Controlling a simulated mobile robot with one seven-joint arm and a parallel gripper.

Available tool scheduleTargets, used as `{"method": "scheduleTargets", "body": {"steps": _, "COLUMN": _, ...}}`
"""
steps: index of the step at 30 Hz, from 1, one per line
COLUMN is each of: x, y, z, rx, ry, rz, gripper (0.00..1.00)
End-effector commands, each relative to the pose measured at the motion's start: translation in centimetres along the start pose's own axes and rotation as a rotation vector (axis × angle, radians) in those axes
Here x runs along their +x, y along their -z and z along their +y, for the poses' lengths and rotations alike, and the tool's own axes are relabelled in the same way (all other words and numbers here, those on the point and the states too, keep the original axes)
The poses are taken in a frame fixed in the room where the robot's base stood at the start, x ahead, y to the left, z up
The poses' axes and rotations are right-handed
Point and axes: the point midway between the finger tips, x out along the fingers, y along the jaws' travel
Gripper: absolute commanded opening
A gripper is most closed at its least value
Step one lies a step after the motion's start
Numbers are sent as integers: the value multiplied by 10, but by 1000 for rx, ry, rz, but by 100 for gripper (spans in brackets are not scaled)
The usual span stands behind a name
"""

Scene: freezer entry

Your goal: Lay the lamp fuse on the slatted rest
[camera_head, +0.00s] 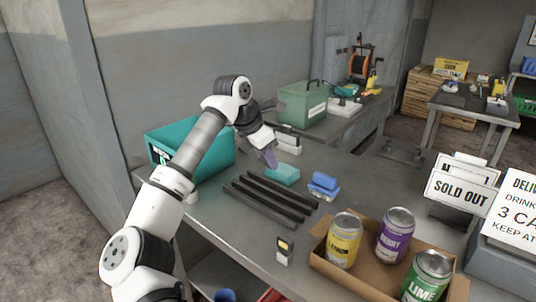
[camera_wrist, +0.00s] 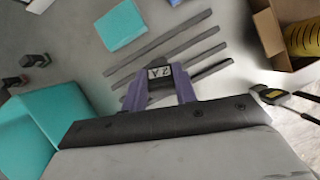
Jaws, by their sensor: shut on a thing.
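The slatted rest (camera_head: 263,199) is a row of several dark parallel bars lying on the grey table; it also shows in the wrist view (camera_wrist: 172,35), beyond my fingertips. My gripper (camera_head: 271,160) has purple fingers that point down behind the bars, near a teal block. In the wrist view my gripper (camera_wrist: 160,80) is shut on a small piece with a pale, marked end face, which I take to be the lamp fuse (camera_wrist: 160,72). The fuse cannot be made out in the head view. Its height above the bars is hard to tell.
A teal block (camera_head: 283,174) and a blue box (camera_head: 323,186) sit beyond the bars. A teal bin (camera_head: 215,158) stands at left. A cardboard box (camera_head: 318,250) with cans is front right, with a yellow-black device (camera_head: 285,250) beside it. A green case (camera_head: 302,105) stands behind.

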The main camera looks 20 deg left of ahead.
Motion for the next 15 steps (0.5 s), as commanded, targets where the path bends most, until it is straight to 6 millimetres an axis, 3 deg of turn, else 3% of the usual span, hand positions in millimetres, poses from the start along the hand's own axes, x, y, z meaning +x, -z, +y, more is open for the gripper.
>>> {"method": "scheduleTargets", "body": {"steps": 15, "x": 55, "y": 24, "z": -1, "rx": 1, "ry": 2, "rz": -1, "gripper": 1}}
